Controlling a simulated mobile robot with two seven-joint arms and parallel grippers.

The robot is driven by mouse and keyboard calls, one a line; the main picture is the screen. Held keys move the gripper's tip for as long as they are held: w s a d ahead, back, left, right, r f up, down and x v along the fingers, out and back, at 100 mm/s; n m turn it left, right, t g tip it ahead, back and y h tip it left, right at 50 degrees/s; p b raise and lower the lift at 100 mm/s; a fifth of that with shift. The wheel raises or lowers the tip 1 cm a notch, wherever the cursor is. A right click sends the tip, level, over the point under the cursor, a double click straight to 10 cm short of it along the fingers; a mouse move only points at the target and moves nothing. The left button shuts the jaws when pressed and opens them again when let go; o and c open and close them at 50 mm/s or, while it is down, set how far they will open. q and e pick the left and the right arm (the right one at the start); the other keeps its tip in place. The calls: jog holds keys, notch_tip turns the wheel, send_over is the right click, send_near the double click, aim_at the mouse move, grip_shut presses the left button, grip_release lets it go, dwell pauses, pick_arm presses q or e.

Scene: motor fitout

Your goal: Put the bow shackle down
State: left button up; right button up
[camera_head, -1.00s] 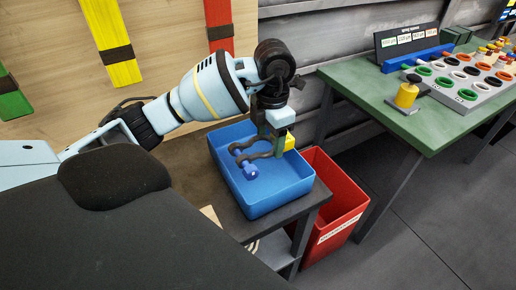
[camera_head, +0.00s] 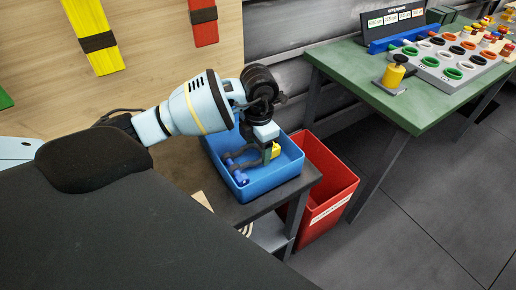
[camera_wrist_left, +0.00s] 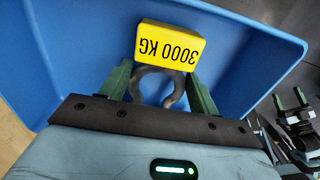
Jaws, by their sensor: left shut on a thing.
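The bow shackle is a dark grey bow with a blue pin (camera_head: 235,172), low inside the blue bin (camera_head: 289,172) in the head view. My left gripper (camera_head: 264,156) reaches down into the bin and is shut on the shackle. In the left wrist view the grey bow (camera_wrist_left: 139,90) curves between the green fingers, with a yellow block marked 3000 KG (camera_wrist_left: 168,44) just beyond. Whether the shackle touches the bin floor I cannot tell. My right gripper (camera_wrist_left: 290,100) shows small at the right of the wrist view, its fingers apart and nothing between them.
The blue bin stands on a dark bench (camera_head: 240,212). A red bin (camera_head: 330,198) stands on the floor beside it. A green table (camera_head: 430,105) at the right bears a grey rack with coloured rings (camera_head: 455,62) and a yellow-topped piece (camera_head: 394,74).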

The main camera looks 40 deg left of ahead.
pick_arm(q)
jog(key=shift+f, duration=0.4)
jog(key=shift+f, duration=0.1)
jog(key=shift+f, duration=0.15)
jog(key=o, duration=1.4)
notch_tip(320, 180, up, 12)
jog(key=shift+r, duration=0.2)
